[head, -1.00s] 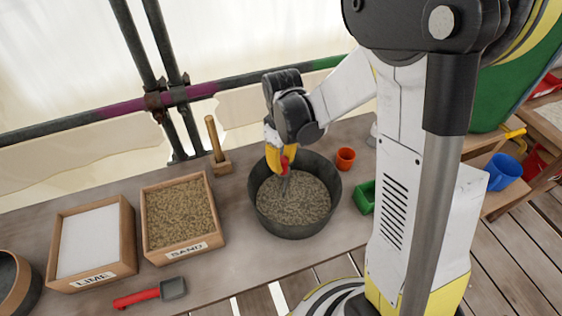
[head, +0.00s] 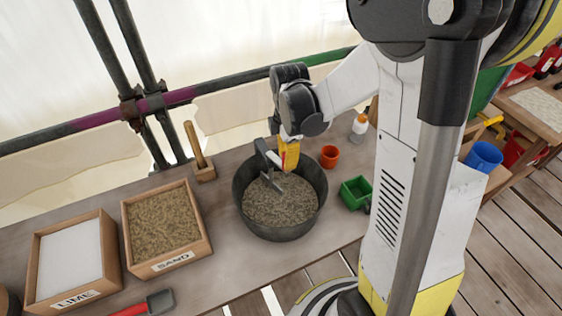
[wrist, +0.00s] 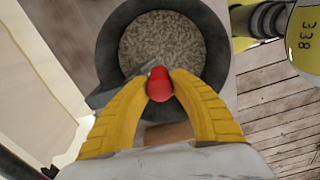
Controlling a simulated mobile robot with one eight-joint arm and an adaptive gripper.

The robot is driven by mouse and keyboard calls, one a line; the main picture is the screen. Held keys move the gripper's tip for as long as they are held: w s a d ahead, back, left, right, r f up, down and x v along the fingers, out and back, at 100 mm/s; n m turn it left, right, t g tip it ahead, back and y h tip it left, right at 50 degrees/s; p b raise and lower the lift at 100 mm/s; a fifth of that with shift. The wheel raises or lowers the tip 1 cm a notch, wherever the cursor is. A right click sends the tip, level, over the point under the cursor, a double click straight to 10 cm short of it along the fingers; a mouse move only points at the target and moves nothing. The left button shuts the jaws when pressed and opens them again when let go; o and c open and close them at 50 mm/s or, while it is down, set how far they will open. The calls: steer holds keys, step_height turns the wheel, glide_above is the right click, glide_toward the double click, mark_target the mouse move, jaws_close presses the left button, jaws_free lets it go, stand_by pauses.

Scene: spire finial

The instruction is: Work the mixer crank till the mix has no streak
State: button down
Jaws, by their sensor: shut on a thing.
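The mixer tub (head: 240,212) is a dark grey bucket on the bench. It holds a grainy tan-grey mix (head: 285,207), also seen in the wrist view (wrist: 160,45); no clear streak shows in its visible part. A grey metal crank (head: 262,152) stands over the tub's back, its paddle (head: 268,183) down in the mix. My gripper (head: 288,157) is at the tub's back rim. In the wrist view its yellow fingers are shut on the red crank knob (wrist: 159,84), with the grey crank arm (wrist: 112,90) running left from it. Part of the crank is hidden by the gripper.
Left of the tub stand a sand box (head: 205,232), a lime box (head: 33,270) and a wooden-handled tool (head: 195,147). An orange cup (head: 329,157) and a green box (head: 356,192) stand close on the right. A pipe rail (head: 210,90) crosses behind.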

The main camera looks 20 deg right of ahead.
steer(key=shift+w+d+n, duration=0.3)
steer(key=shift+d+n, duration=0.2)
steer(key=shift+n, duration=0.4)
steer(key=shift+w+d+n, duration=0.3)
steer(key=shift+d+n, duration=0.2)
steer(key=shift+n, duration=0.4)
steer(key=shift+w+d+n, duration=0.3)
steer(key=shift+d+n, duration=0.2)
steer(key=shift+n, duration=0.4)
steer(key=c, duration=1.1)
jaws_free()
step_height(320, 180, up, 12)
